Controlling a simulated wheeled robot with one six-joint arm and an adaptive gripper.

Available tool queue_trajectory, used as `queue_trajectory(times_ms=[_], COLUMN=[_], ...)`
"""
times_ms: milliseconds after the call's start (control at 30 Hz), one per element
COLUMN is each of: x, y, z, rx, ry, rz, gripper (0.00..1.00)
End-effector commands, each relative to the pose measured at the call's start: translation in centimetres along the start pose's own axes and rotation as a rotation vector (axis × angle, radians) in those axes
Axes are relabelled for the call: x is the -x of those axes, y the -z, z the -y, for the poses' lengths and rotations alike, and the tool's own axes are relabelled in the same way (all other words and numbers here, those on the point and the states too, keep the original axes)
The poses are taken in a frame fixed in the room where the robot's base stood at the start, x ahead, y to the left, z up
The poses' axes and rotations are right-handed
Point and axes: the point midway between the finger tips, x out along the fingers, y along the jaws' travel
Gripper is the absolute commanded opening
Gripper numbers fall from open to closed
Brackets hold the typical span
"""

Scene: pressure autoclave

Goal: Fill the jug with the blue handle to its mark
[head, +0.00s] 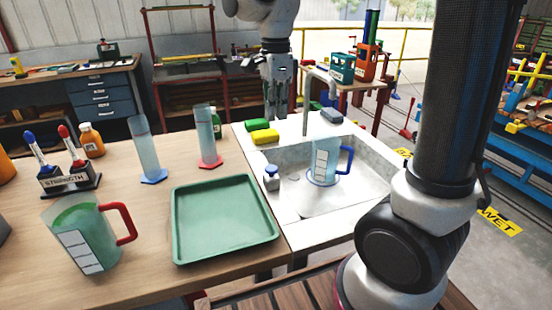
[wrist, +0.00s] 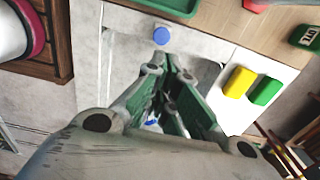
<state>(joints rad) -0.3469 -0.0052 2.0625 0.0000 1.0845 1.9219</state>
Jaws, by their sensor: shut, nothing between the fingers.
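The clear jug with the blue handle (head: 324,160) stands upright in the sink (head: 290,207), its handle to the right. White mark panels show on its side; I cannot make out its water level. The grey tap (head: 306,105) rises behind the sink. A small grey fitting with a blue top (head: 271,176) stands at the sink's left side; a blue round top also shows in the wrist view (wrist: 161,36). My gripper (head: 277,118) is shut and empty, beyond the sink's back edge in the head view. Its fingers (wrist: 172,68) hide part of the sink in the wrist view.
A green tray (head: 222,250), a red-handled jug (head: 85,235) and two tall cylinders (head: 146,150) (head: 208,135) occupy the wooden table.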

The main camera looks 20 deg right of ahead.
Motion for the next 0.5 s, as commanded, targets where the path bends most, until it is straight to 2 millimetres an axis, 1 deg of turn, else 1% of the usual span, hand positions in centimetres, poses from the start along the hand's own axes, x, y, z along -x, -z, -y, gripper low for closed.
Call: queue_trajectory(times_ms=[267, 367, 467, 500], x=[-0.2, -1.1, -2.6, -3.4], y=[0.0, 0.0, 0.0, 0.0], z=[0.0, 0.0, -0.1, -0.1], rx=[0.003, 0.003, 0.004, 0.004], ry=[-0.001, -0.001, -0.003, -0.004], rz=[0.000, 0.000, -0.001, -0.001], gripper=[0.00, 0.00, 0.00, 0.00])
